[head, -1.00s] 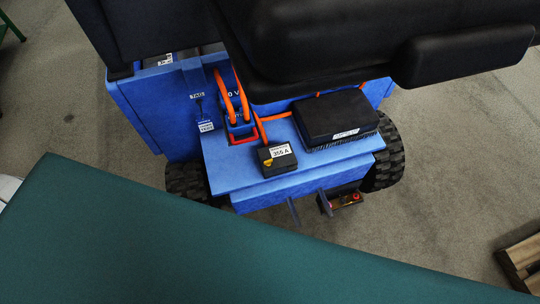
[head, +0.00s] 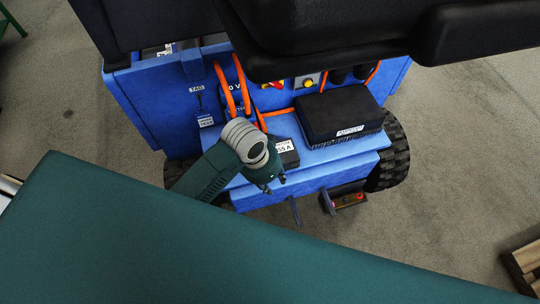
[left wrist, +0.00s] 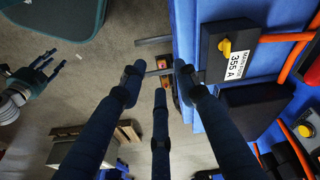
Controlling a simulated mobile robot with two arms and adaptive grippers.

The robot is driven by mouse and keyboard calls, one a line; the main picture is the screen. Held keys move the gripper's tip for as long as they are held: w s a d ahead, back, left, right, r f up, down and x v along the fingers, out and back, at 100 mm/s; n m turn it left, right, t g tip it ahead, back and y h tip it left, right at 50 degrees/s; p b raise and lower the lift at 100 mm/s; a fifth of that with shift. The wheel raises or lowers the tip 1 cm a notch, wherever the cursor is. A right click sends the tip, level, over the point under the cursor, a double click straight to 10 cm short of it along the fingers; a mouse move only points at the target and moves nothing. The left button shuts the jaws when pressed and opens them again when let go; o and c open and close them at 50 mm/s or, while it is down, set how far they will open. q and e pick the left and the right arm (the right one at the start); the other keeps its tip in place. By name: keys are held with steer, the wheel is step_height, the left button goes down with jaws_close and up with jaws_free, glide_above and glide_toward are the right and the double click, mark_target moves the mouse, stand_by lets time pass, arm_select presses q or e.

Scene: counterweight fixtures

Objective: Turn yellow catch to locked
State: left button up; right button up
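The yellow catch (left wrist: 224,46) is a small knob on the black fuse box (left wrist: 232,60) labelled "355 A", in the left wrist view. In the head view the fuse box (head: 288,153) is partly covered by my left arm, and the catch is hidden. My left gripper (head: 272,184) hangs over the front of the blue ledge, close to the box. In the left wrist view its three fingers (left wrist: 158,84) are spread and empty, beside the box and apart from the catch. My right gripper (left wrist: 46,65) shows only in the left wrist view, with fingers apart.
A black brush-like block (head: 340,112) sits right of the box. Orange cables (head: 280,112) run behind it. Another yellow knob (head: 308,82) is on the back panel. A small dark bracket (head: 345,198) juts out low in front. A black overhang (head: 370,35) covers the top.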

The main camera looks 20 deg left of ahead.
arm_select(q)
steer(key=w+a+r+m+g+y, duration=0.1)
steer(key=w+a+r, duration=0.1)
steer(key=w, duration=0.4)
steer(key=w+a+r+m+g+y, duration=0.1)
steer(key=w+a+m, duration=0.1)
steer(key=w, duration=0.3)
steer(key=f, duration=1)
steer(key=shift+w+a+f, duration=0.1)
steer(key=shift+w, duration=0.15)
jaws_close()
